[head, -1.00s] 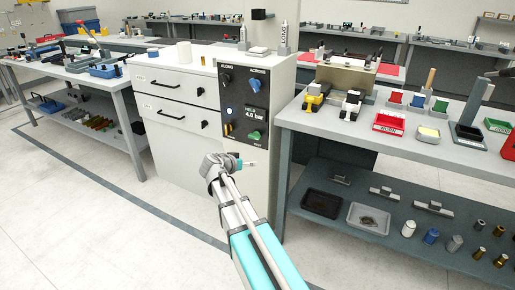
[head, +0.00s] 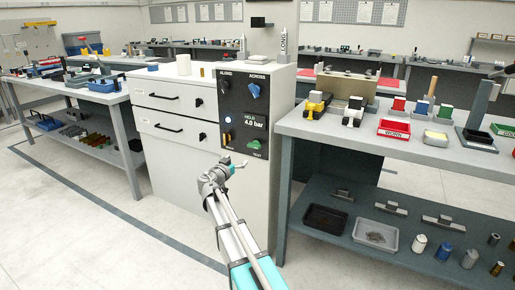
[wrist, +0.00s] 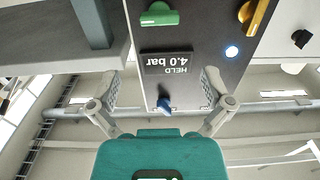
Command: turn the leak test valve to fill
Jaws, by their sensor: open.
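A dark control panel (head: 244,100) is on the front of the pale cabinet. It carries a green knob (head: 257,143) above the word TEST, and a yellow knob (head: 227,139) to its left with a label too small to read. A display (head: 255,121) reads HELD 4.0 bar. My gripper (head: 233,166) is open and empty, in front of the panel and below these knobs in the head view. In the upside-down wrist view the green knob (wrist: 160,15) and yellow knob (wrist: 251,14) are at the top, beyond my open fingers (wrist: 161,80). I cannot tell which knob is the leak test valve.
A blue knob (head: 253,91) and a black knob (head: 225,87) sit higher on the panel; a lamp (head: 228,121) glows beside the display. A grey workbench (head: 365,141) with trays stands close on the right. Open floor (head: 80,220) lies to the left.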

